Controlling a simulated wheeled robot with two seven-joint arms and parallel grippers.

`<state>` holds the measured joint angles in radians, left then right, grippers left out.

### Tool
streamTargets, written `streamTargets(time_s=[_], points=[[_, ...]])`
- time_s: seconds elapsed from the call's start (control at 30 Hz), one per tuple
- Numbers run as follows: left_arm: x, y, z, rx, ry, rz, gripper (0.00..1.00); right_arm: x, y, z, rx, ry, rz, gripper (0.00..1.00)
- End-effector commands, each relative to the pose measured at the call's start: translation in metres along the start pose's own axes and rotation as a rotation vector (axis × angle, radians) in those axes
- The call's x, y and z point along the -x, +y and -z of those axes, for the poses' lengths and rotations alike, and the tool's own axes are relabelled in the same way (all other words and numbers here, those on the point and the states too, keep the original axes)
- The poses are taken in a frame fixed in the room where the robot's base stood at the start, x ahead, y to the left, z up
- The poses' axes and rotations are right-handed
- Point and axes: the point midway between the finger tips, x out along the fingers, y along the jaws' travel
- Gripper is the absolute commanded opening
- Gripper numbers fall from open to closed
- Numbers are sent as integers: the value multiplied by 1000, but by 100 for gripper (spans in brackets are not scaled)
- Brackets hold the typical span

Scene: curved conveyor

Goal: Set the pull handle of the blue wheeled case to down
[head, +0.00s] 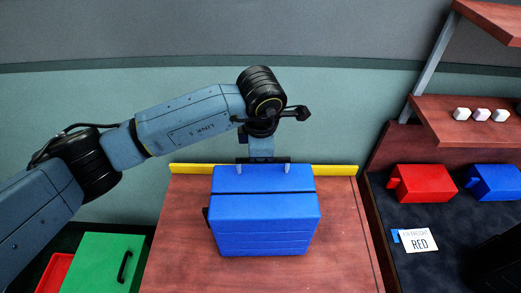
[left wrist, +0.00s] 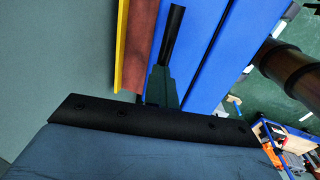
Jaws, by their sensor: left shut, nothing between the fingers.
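The blue wheeled case (head: 264,222) lies on the red-brown table, and its blue faces fill the middle of the left wrist view (left wrist: 228,60). My left gripper (head: 263,166) is over the case's far edge. In the left wrist view its fingers (left wrist: 172,38) are together and empty, beside the case's blue face. In the head view two short pale uprights (head: 287,168) show against the case's far part, under the dark bar at my wrist. They may be the pull handle's rods, but I cannot tell how far up it is. My right gripper is out of view.
A yellow strip (head: 335,170) runs along the table's (head: 165,245) far edge. A green box (head: 95,262) is at lower left. At right, red (head: 425,184) and blue (head: 493,182) containers stand near a "RED" card (head: 420,242), below shelves with small white blocks (head: 481,115).

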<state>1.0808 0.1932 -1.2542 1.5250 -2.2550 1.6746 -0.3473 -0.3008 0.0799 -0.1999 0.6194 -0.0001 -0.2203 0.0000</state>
Motion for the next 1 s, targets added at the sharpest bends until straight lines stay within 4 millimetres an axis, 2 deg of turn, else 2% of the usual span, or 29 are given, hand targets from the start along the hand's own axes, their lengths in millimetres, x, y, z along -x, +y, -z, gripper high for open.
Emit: streamTargets(time_s=[0.23, 0.5, 0.53, 0.83, 1.0], points=[[0, 0, 0, 0, 0, 0, 0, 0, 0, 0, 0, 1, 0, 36], [0, 0, 0, 0, 0, 0, 35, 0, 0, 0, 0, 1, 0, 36], [0, 0, 0, 0, 0, 0, 36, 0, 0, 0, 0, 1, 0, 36], [2, 0, 0, 0, -1, -1, 36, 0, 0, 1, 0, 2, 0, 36], [22, 1, 0, -2, -2, -5, 36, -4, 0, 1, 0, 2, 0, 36]])
